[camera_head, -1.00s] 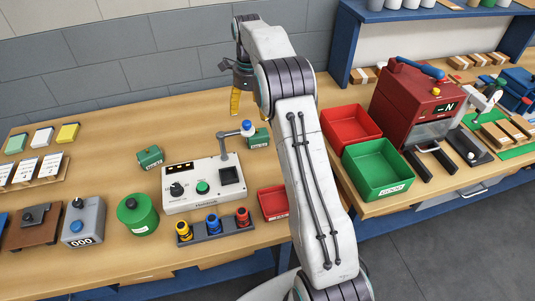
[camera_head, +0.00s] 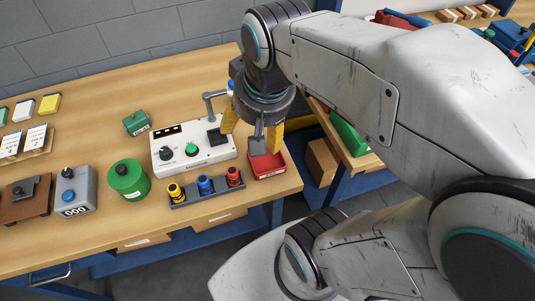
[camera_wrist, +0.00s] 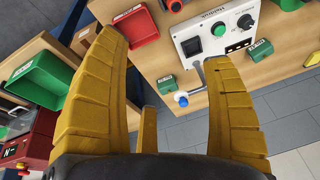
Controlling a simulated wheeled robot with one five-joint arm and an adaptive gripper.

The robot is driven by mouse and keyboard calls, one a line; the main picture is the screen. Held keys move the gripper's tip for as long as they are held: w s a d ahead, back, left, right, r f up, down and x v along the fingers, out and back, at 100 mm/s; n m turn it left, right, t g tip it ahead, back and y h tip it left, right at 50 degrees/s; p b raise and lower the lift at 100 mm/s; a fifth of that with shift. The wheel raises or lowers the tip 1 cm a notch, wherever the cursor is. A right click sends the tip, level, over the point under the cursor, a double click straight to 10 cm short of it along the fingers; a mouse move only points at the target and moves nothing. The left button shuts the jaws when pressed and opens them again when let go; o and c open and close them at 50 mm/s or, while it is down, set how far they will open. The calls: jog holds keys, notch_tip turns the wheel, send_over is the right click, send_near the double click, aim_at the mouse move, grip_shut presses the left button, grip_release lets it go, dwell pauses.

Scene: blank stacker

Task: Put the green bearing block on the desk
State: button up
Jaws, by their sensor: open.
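A green bearing block (camera_head: 137,123) with a white label sits on the desk (camera_head: 85,105), behind and left of the grey tester; it also shows in the wrist view (camera_wrist: 261,50), right of the right finger. A second small green block (camera_wrist: 167,83) lies on the desk by the tester's lever, between my fingers in the wrist view; in the head view my gripper hides it. My gripper (camera_head: 252,130) points down above the tester's right end, fingers spread and empty. Its yellow fingers also show in the wrist view (camera_wrist: 165,50).
The tester (camera_head: 193,150) has a lever with a blue knob (camera_wrist: 181,99) near my fingers. A red tray (camera_head: 268,165) is close below. A rack of coloured plugs (camera_head: 206,187) and a green canister (camera_head: 128,179) stand in front.

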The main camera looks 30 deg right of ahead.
jog(key=s+f+n, duration=0.3)
jog(key=s+n, duration=0.1)
jog(key=s, duration=0.1)
jog(key=shift+s+a+t, duration=0.3)
jog(key=shift+s+a, duration=0.05)
dwell(1.0)
